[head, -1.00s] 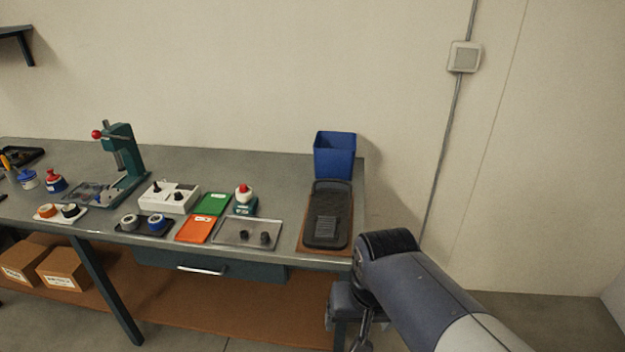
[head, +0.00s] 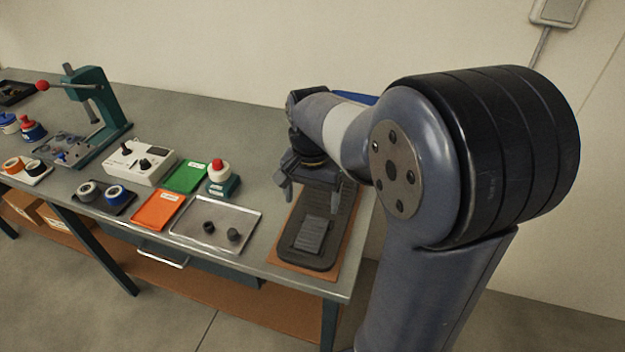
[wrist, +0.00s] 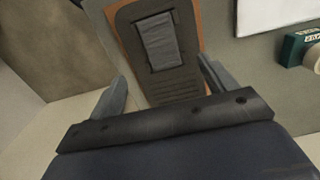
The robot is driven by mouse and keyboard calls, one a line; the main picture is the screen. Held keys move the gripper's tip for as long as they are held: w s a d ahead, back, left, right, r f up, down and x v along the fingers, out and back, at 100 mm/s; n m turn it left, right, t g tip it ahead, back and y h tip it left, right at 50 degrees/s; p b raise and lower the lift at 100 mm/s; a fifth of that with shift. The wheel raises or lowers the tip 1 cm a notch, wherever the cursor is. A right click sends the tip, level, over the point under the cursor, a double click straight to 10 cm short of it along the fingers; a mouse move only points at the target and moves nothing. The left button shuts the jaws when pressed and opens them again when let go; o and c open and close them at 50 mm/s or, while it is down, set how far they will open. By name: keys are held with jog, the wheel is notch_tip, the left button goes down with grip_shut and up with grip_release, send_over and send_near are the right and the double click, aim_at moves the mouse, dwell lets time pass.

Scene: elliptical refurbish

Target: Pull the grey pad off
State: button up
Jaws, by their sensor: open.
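The grey pad (head: 312,235) is a small ribbed rectangle lying on the near part of a black pedal-shaped plate (head: 326,262). The plate rests on an orange-brown board (head: 283,247) at the right end of the bench. The pad also shows in the wrist view (wrist: 158,42), on the plate and beyond my fingers. My gripper (head: 312,198) is open and empty, above the far part of the plate, with its fingers apart and pointing down. In the wrist view its fingers (wrist: 165,88) sit on either side of the plate. It is apart from the pad.
A metal tray (head: 216,243) with two dark knobs lies left of the board. Orange (head: 158,210) and green (head: 186,176) trays and a red-topped button (head: 219,178) stand further left. A blue bin (head: 357,97) is mostly hidden behind my arm.

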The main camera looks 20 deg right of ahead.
aim_at(311, 232)
notch_tip(311, 232, down, 11)
jog(key=shift+r, duration=0.15)
dwell(0.4)
jog(key=shift+c, duration=0.3)
jog(key=shift+r, duration=0.1)
jog(key=c, duration=1.3)
